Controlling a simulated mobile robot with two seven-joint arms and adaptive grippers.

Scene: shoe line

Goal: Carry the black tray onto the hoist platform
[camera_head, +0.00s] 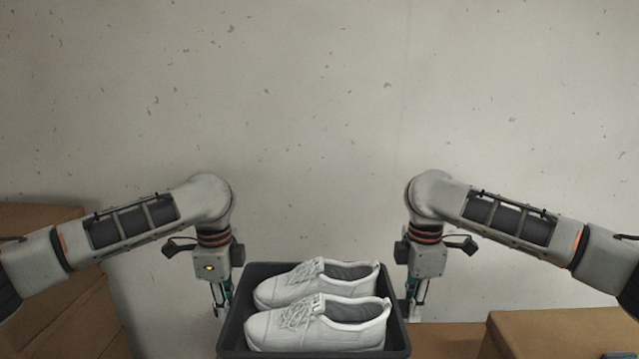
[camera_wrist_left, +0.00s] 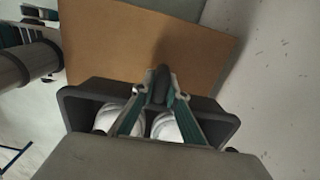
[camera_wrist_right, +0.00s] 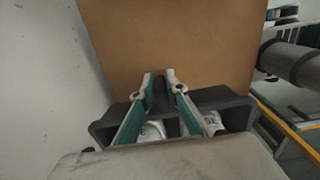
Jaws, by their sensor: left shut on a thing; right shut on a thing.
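The black tray (camera_head: 233,327) is at the bottom middle of the head view, with a pair of white shoes (camera_head: 318,326) lying side by side in it. My left gripper (camera_head: 222,305) is at the tray's left side, shut on its wall. The tray also shows in the left wrist view (camera_wrist_left: 85,101), with the fingers (camera_wrist_left: 162,90) at its rim. My right gripper (camera_head: 413,305) is at the right side, shut on the opposite wall. The tray shows in the right wrist view (camera_wrist_right: 222,97), with the fingers (camera_wrist_right: 160,85) at its rim. I cannot make out the hoist platform.
Brown cardboard-coloured boxes or surfaces stand at the left (camera_head: 70,310) and at the lower right (camera_head: 560,332). A speckled pale wall or floor (camera_head: 320,120) fills the background. A yellow-edged frame (camera_wrist_right: 290,125) shows at the right of the right wrist view.

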